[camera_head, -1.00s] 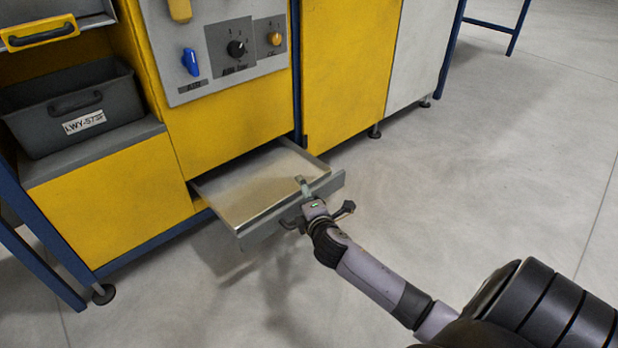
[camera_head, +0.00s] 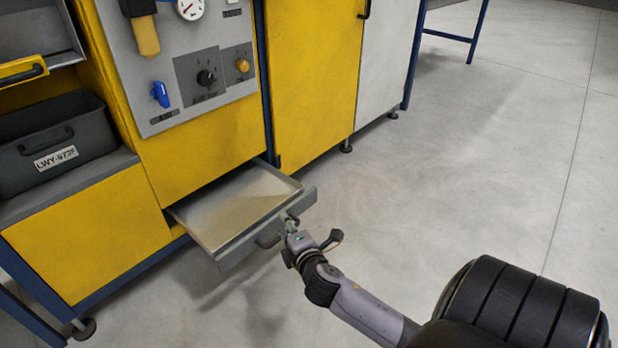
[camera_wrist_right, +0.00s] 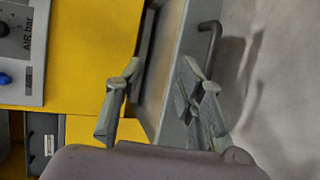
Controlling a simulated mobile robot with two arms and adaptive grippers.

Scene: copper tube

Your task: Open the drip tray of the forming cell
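The drip tray (camera_head: 245,205) is a shallow grey drawer low in the yellow forming cell. It stands pulled out, with its inside visible and empty. Its dark bar handle (camera_head: 268,241) is on the front panel; in the right wrist view a dark handle (camera_wrist_right: 211,45) shows beside one finger. My right gripper (camera_head: 292,222) is at the right part of the tray front, close to the handle. In the right wrist view its fingers (camera_wrist_right: 161,72) are spread apart, with the tray behind and nothing clearly held. Contact with the panel cannot be told. My left gripper is not in view.
Above the tray is a grey control panel (camera_head: 150,90) with knobs and a blue valve lever. A dark bin (camera_head: 85,128) stands on the left shelf. A yellow cabinet door (camera_head: 310,75) is right of the tray. The floor (camera_head: 450,170) in front is clear.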

